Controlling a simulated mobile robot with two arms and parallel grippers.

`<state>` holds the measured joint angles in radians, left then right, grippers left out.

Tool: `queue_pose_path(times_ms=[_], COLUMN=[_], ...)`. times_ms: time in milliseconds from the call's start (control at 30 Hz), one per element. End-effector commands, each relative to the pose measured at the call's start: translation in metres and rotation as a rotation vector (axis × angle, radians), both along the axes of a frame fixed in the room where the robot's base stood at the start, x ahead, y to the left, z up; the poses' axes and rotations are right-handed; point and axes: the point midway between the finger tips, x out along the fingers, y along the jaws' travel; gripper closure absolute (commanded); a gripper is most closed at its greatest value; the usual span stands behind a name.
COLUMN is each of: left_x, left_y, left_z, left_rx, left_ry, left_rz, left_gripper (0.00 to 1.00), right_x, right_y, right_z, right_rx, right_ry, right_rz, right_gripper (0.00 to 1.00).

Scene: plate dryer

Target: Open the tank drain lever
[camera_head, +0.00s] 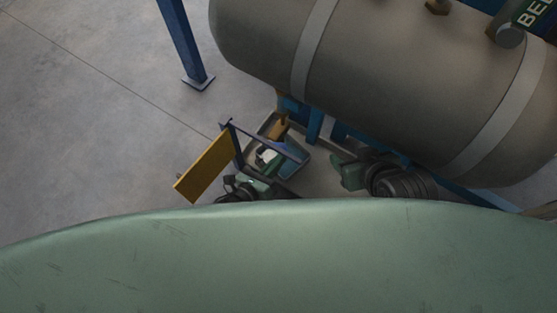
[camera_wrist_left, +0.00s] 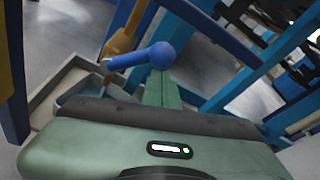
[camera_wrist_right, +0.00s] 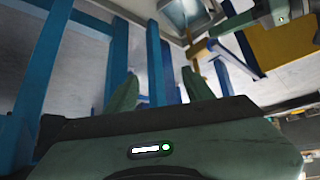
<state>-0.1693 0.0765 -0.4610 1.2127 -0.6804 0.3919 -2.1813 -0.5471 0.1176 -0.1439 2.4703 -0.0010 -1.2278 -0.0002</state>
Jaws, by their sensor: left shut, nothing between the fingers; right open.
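The drain lever shows in the left wrist view as a blue handle (camera_wrist_left: 143,59) with a rounded end, joined to a brass valve (camera_wrist_left: 121,42). In the head view the brass valve (camera_head: 280,128) is below the tank (camera_head: 400,80); the handle is hard to make out. My left gripper (camera_wrist_left: 161,78) is shut and empty, its fingers close to the handle's rounded end, which hides their tips; contact cannot be told. It is also in the head view (camera_head: 272,155). My right gripper (camera_wrist_right: 158,88) is open and empty, right of the valve in the head view (camera_head: 348,172).
A yellow panel (camera_head: 206,163) on a dark blue bracket stands left of the valve. A grey-rimmed tray (camera_wrist_left: 45,92) lies below the valve. Blue frame posts (camera_wrist_right: 117,55) stand ahead of my right gripper. Open floor (camera_head: 80,110) lies to the left.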

Motion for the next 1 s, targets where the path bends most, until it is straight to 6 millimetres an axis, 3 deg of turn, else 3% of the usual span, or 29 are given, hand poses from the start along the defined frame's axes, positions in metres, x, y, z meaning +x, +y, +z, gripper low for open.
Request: queue_pose_path(times_ms=[400, 667, 1000], left_x=[0.010, 0.015, 0.020], left_y=[0.012, 0.020, 0.027], left_z=[0.018, 0.025, 0.029], left_rx=[-0.234, -0.374, -0.392], left_ry=[0.169, 0.271, 0.284], left_rz=[-0.001, -0.001, 0.001], left_gripper=[1.00, 1.00, 1.00], right_x=[-0.043, -0.045, -0.042], right_y=[-0.013, -0.013, -0.013], right_z=[-0.018, -0.019, -0.018], right_rx=[-0.042, -0.043, -0.041], right_ry=[0.207, 0.214, 0.205], right_rz=[-0.016, -0.016, -0.016], right_gripper=[0.48, 0.48, 0.48])
